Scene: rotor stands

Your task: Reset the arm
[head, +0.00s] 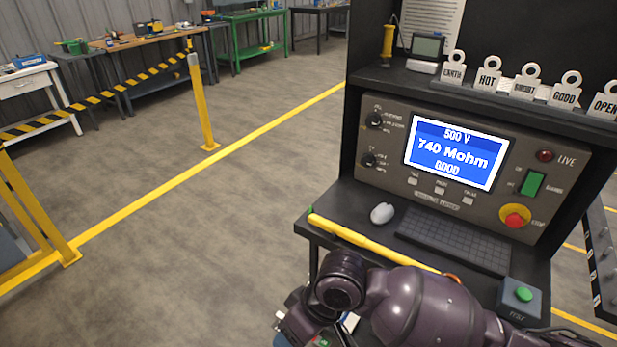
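One purple arm of mine (425,305) lies across the bottom of the head view, in front of the test console's shelf. It runs left from the lower right, bends at a round joint (341,283) and drops toward the bottom edge. The fingers of its gripper cannot be made out. My other arm does not show. The test console (470,150) has a lit blue screen (456,153) reading 500 V, 740 Mohm, GOOD. A yellow probe (365,240) lies along the shelf, its right end close behind my arm.
The shelf also holds a mouse (382,213), a keyboard (455,243) and a green TEST button box (520,298). Several label tags (525,86) stand above the screen. A red stop knob (515,218) is at right. Yellow barrier posts (201,100) stand left; the floor between is clear.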

